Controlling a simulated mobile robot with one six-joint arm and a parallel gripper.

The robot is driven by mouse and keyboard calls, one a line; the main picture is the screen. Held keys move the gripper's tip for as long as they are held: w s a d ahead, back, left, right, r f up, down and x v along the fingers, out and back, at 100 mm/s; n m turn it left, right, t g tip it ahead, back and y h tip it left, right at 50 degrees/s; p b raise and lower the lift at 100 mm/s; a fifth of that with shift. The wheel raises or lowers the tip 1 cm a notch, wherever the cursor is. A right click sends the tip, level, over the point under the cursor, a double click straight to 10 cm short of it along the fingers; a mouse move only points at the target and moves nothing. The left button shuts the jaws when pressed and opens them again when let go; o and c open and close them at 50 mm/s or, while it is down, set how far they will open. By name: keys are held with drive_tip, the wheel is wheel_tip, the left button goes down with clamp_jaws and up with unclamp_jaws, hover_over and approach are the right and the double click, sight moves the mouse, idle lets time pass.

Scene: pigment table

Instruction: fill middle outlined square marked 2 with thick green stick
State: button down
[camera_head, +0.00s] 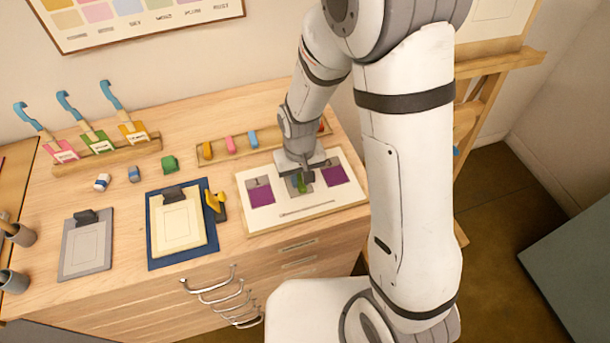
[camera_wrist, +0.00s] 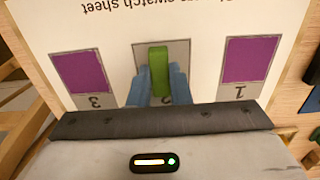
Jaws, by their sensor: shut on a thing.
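My gripper (camera_head: 301,181) is over the swatch sheet (camera_head: 290,215), shut on the thick green stick (camera_wrist: 158,70). In the wrist view its blue fingers (camera_wrist: 158,88) grip the stick from both sides. The stick is over the middle outlined square (camera_wrist: 179,52), which looks grey around it. I cannot tell whether the stick touches the paper. The number under this square is mostly hidden by the fingers. Square 1 (camera_wrist: 250,60) and square 3 (camera_wrist: 81,68) are purple. The sheet appears upside down in the wrist view.
A wooden tray (camera_head: 197,160) of coloured sticks lies just behind the sheet. A yellow clip-like object (camera_head: 216,203) and a clipboard on a blue mat (camera_head: 183,262) stand to the left.

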sight(288, 189)
drive_tip(key=shift+s+a+f, duration=0.1)
drive_tip(key=shift+s+a, duration=0.15)
drive_tip(key=shift+a, duration=0.55)
drive_tip(key=shift+s+a, duration=0.2)
drive_tip(key=shift+a, duration=0.55)
drive_tip(key=shift+f+b, duration=0.1)
drive_tip(key=shift+b, duration=0.25)
drive_tip(key=shift+d, duration=0.1)
drive_tip(key=shift+w+d, duration=0.25)
drive_tip(key=shift+d, duration=0.6)
drive_tip(key=shift+w+d, duration=0.25)
drive_tip(key=shift+d, duration=0.6)
drive_tip(key=shift+w+d, duration=0.25)
drive_tip(key=shift+d, duration=0.6)
drive_tip(key=shift+d+b, duration=0.1)
drive_tip(key=shift+b, duration=0.25)
drive_tip(key=shift+s+a, duration=0.25)
drive_tip(key=shift+a, duration=0.45)
drive_tip(key=shift+s+a, duration=0.2)
drive_tip(key=shift+a, duration=0.5)
drive_tip(key=shift+s+a, duration=0.2)
drive_tip(key=shift+a, duration=0.5)
drive_tip(key=shift+s+a, duration=0.15)
drive_tip(key=shift+a, duration=0.5)
